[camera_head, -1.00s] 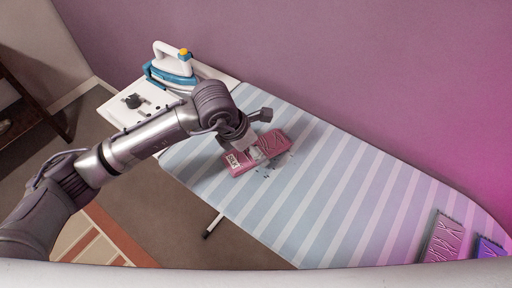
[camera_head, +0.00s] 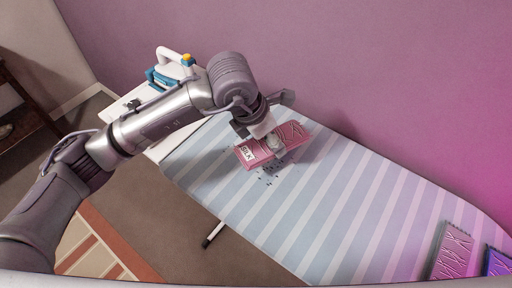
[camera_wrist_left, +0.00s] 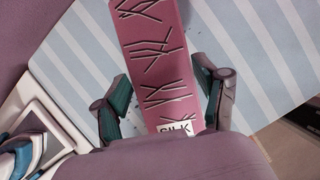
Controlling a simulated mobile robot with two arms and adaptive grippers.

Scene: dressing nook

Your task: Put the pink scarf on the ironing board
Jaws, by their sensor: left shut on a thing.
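The pink scarf (camera_head: 291,134) is a folded flat piece with dark creases and a white "SILK" label. It appears held just above the striped ironing board (camera_head: 335,205), tilted slightly. My left gripper (camera_head: 272,142) comes down from above and is shut on the scarf's middle. In the left wrist view the scarf (camera_wrist_left: 155,55) lies between the two fingers of the gripper (camera_wrist_left: 163,85), with striped cloth beneath. The exact gap between scarf and board is hard to tell. My right gripper is not in view.
A white and teal iron (camera_head: 172,62) stands on the white rest at the board's far left end. A grey-pink folded piece (camera_head: 452,252) and a purple one (camera_head: 497,262) lie at the right end. The board's middle is clear. A purple wall runs behind.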

